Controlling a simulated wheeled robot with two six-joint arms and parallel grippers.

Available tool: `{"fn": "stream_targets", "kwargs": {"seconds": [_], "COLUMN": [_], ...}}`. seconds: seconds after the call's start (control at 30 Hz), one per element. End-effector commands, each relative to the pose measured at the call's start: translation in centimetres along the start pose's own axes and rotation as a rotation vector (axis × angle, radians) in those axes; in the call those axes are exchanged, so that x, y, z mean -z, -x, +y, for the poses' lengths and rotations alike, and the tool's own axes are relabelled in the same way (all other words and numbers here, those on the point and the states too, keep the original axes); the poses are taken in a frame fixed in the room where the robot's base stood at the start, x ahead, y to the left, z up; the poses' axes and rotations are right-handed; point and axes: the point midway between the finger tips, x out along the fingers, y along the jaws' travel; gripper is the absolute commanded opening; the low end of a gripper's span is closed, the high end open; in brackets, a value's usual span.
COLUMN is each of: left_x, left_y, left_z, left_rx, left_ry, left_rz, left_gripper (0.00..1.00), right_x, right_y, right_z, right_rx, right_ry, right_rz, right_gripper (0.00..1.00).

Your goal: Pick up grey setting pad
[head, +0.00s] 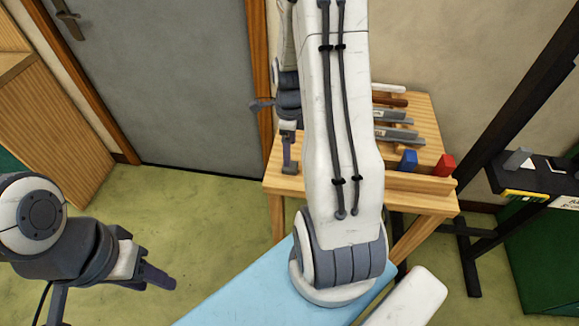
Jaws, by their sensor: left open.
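A small grey block (517,159) lies on the black ledge of the stand at the right; it looks like the grey setting pad, though it is too small to be sure. My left gripper (105,290) is at the lower left, open and empty over the green floor, far from that block. My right gripper (276,135) is at the left edge of the wooden bench, partly hidden behind my big white arm link. Whether its jaws are open or hold anything is unclear.
The wooden bench (427,207) holds a blue block (408,160), a red block (444,165) and several long grey and brown tools (390,115). A black upright stand (517,85) and a green box (545,260) are at the right. Floor at the left is clear.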

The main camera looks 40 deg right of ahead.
Motion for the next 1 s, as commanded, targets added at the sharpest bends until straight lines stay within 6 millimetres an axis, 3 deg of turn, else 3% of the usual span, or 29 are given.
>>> {"fn": "stream_targets", "kwargs": {"seconds": [0.6, 0.9, 1.0], "left_x": [0.1, 0.1, 0.1], "left_y": [1.3, 1.2, 1.2], "left_z": [0.1, 0.1, 0.1], "left_rx": [0.000, 0.000, 0.000], "left_ry": [0.000, 0.000, 0.000], "left_rz": [0.000, 0.000, 0.000], "left_gripper": [0.45, 0.45, 0.45], "right_x": [0.0, 0.0, 0.0], "right_y": [-6.5, -7.0, -6.9], "right_z": [-0.2, -0.2, -0.2], "right_rx": [-0.001, 0.002, 0.002], "right_ry": [0.005, 0.005, 0.005], "right_rz": [0.000, -0.001, -0.001], "right_gripper": [0.90, 0.90, 0.52]}}
